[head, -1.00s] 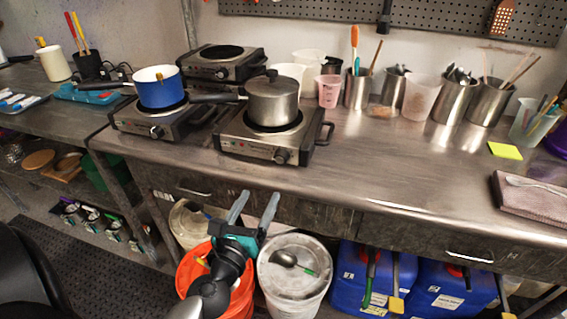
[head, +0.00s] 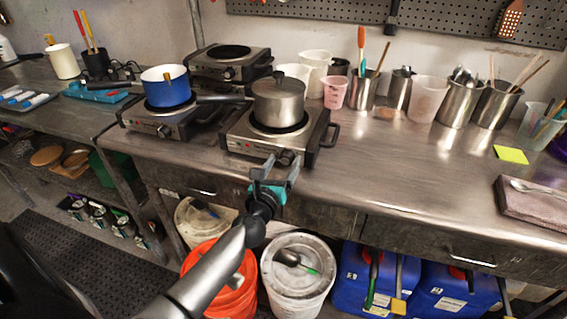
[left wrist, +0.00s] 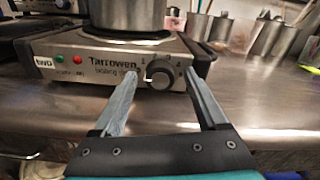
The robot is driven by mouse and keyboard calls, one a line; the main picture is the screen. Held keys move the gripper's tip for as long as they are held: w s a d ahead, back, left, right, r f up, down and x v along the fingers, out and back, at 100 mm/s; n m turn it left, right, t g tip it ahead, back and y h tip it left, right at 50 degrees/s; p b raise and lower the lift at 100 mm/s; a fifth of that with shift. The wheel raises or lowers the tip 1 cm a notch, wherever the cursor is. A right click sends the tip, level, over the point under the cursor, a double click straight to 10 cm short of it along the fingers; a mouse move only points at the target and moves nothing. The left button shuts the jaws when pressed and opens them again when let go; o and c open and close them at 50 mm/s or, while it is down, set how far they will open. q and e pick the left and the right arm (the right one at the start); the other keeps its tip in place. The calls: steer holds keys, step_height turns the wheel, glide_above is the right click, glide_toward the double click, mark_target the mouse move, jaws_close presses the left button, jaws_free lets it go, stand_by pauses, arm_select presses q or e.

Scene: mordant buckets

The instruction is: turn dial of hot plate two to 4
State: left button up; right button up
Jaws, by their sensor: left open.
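Hot plate two (head: 246,146) stands near the front edge of the steel bench, with a lidded steel pot (head: 278,103) on it. In the left wrist view its front panel (left wrist: 95,68) reads "two" beside a green and a red light. Its round dial (left wrist: 159,75) is at the right of that panel; which number it points to is too blurred to tell. My left gripper (head: 281,162) is open in front of the panel. In the left wrist view its fingers lie on either side of the dial, with gaps visible. My right gripper is not in view.
A second hot plate (head: 172,124) with a blue pot (head: 165,87) stands to the left, and another hot plate (head: 231,64) stands behind. Several cups and utensil pots line the back. An orange bucket (head: 232,290) and a white bucket (head: 297,275) are below the bench.

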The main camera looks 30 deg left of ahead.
arm_select(q)
steer(key=shift+w, duration=0.2)
steer(key=shift+c, duration=0.2)
jaws_close()
stand_by(0.4)
